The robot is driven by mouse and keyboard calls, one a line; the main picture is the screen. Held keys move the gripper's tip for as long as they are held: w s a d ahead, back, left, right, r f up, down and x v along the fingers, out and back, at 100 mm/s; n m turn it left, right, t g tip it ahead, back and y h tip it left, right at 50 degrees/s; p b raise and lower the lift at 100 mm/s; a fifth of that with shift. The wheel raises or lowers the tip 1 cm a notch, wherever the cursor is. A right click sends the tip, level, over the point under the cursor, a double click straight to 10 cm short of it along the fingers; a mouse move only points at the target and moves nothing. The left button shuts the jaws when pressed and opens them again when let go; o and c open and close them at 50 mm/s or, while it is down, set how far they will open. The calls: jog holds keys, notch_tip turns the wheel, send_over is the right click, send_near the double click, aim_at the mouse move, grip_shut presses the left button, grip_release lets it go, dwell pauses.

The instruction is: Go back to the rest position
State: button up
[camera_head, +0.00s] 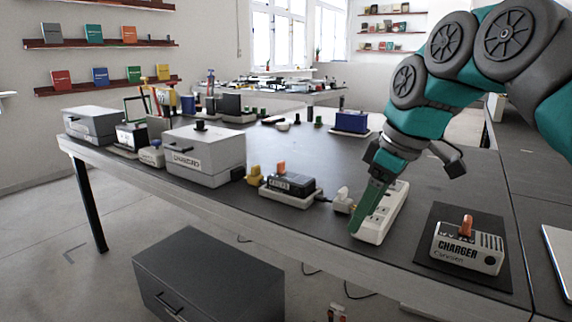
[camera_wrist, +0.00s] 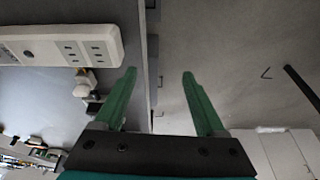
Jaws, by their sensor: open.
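My gripper (camera_head: 370,204) hangs from my teal and grey arm at the front edge of the table, in front of the white power strip. In the wrist view my gripper (camera_wrist: 160,75) has its two green fingers spread apart, with nothing between them. The white power strip (camera_head: 383,212) lies on the table behind the fingers in the head view. It also shows in the wrist view (camera_wrist: 70,47), to the left of the fingers. The fingers overlap the strip in the head view; I cannot tell whether they touch it.
A charger (camera_head: 467,247) with an orange switch sits on a dark mat at the right. A black charger (camera_head: 290,186), a white plug (camera_head: 342,199) and a large grey box (camera_head: 204,157) stand along the table (camera_head: 300,228). A dark drawer cabinet (camera_head: 207,280) stands on the floor below.

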jog(key=s+d+f+m+g+h, duration=0.1)
jog(key=s+f+m+g+h, duration=0.2)
jog(key=s+f+m, duration=0.7)
jog(key=s+f+g, duration=0.1)
jog(key=s+f, duration=1.5)
jog(key=shift+d+m, duration=0.2)
jog(key=shift+m, duration=0.1)
